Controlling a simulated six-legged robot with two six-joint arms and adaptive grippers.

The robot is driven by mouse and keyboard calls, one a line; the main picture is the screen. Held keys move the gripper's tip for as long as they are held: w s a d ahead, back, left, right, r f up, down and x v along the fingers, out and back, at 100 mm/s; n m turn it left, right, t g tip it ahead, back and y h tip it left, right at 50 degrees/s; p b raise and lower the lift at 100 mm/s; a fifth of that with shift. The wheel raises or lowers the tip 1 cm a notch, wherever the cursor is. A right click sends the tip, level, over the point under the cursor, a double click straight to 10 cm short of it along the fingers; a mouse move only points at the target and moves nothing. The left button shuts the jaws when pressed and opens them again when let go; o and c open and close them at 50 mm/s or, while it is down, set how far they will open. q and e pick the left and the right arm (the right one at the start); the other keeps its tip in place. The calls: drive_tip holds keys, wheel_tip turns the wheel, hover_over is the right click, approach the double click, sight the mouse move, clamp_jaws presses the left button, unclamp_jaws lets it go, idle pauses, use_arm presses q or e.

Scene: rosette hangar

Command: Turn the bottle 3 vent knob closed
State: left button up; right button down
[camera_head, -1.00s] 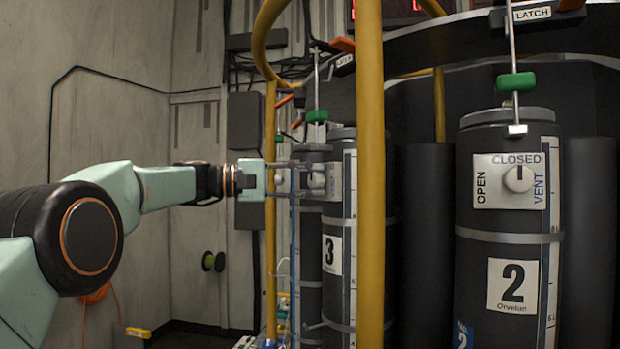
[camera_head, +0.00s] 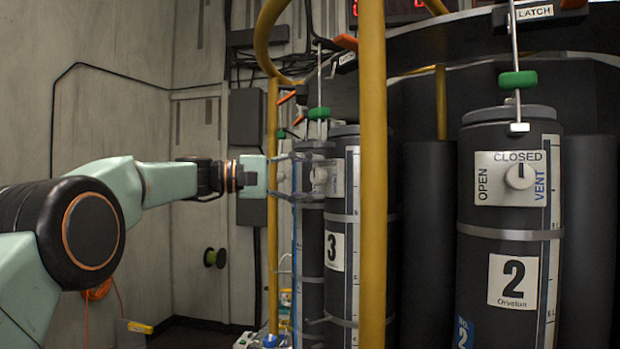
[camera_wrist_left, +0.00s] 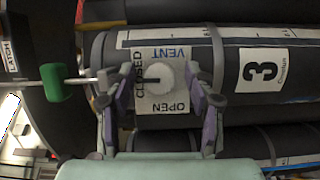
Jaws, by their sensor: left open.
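Bottle 3 (camera_head: 341,205) is a dark cylinder standing behind a yellow rail, and it shows sideways in the left wrist view (camera_wrist_left: 225,112). Its white vent plate (camera_wrist_left: 150,104) carries the pale round vent knob (camera_wrist_left: 164,80). The knob's black mark points left, to the word CLOSED. My left gripper (camera_wrist_left: 158,86) is open, with its fingers spread on either side of the knob and apparently clear of it. In the head view the left gripper (camera_head: 306,177) reaches bottle 3 from the left, and the knob (camera_head: 319,176) shows between its fingers. My right gripper is out of view.
The yellow upright rail (camera_head: 372,215) stands just right of the left gripper, and another yellow post (camera_head: 272,225) is near the wrist. Bottle 2 (camera_head: 509,240) stands to the right, its knob also at CLOSED. A green-handled latch rod (camera_wrist_left: 55,83) lies beside the vent plate.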

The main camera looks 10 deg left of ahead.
use_arm(q)
drive_tip(key=shift+w+a, duration=0.1)
drive_tip(key=shift+w, duration=0.05)
drive_tip(key=v, duration=1.1)
drive_tip(key=shift+s+a, duration=0.25)
drive_tip(key=shift+a, duration=0.1)
drive_tip(key=shift+s+r, duration=0.1)
drive_tip(key=shift+s, duration=0.05)
